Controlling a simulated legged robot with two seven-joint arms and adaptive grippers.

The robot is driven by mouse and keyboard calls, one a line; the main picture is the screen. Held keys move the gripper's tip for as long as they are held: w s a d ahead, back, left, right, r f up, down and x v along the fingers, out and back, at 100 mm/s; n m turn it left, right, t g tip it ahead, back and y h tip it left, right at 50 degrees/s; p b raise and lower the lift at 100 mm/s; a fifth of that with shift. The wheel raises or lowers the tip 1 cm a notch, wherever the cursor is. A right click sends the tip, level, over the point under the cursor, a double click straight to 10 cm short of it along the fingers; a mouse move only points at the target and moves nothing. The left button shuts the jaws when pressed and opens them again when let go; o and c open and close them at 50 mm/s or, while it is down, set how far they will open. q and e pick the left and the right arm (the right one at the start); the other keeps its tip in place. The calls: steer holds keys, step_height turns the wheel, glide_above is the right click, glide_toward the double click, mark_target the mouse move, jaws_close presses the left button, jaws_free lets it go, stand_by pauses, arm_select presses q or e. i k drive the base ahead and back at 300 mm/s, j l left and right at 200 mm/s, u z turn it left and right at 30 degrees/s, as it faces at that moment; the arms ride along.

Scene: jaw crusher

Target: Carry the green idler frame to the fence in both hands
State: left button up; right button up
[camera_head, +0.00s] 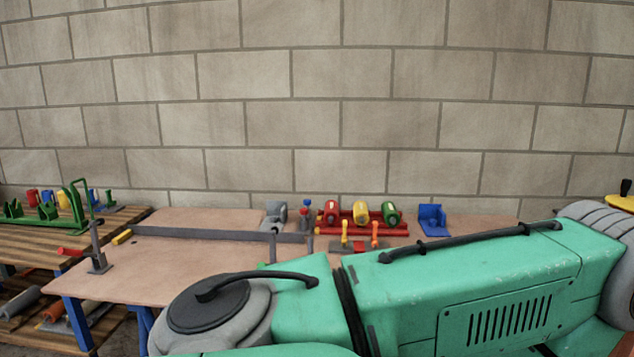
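A green frame (46,214), which looks like the idler frame, sits on the slatted wooden bench at the far left, with upright brackets and a taller bent green bar at its right end. It is partly cut off by the left edge of the picture. Neither of my grippers is in view, so I cannot see what they hold.
A brown-topped table (190,262) stands in front of a block wall (300,110). It carries a long grey bar (200,234), a clamp stand (97,255), a red rack (362,222) with coloured rollers and a blue bracket (432,219). My teal body fills the lower right.

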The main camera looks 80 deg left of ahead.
mark_target(203, 251)
steer(key=u, duration=4.15)
steer(key=i+j+u, duration=0.3)
steer(key=i, duration=0.25)
steer(key=i+j+u, duration=0.1)
steer(key=i+u, duration=0.2)
steer(key=i, duration=0.25)
steer(key=i+u, duration=0.3)
steer(key=i, duration=1.35)
steer(key=i+z, duration=0.35)
steer(key=z, duration=0.15)
steer(key=i+j+z, duration=0.1)
steer(key=i+z, duration=0.2)
steer(key=z, duration=0.15)
steer(key=i+j+z, duration=0.25)
steer(key=z, duration=0.25)
steer(key=i, duration=0.05)
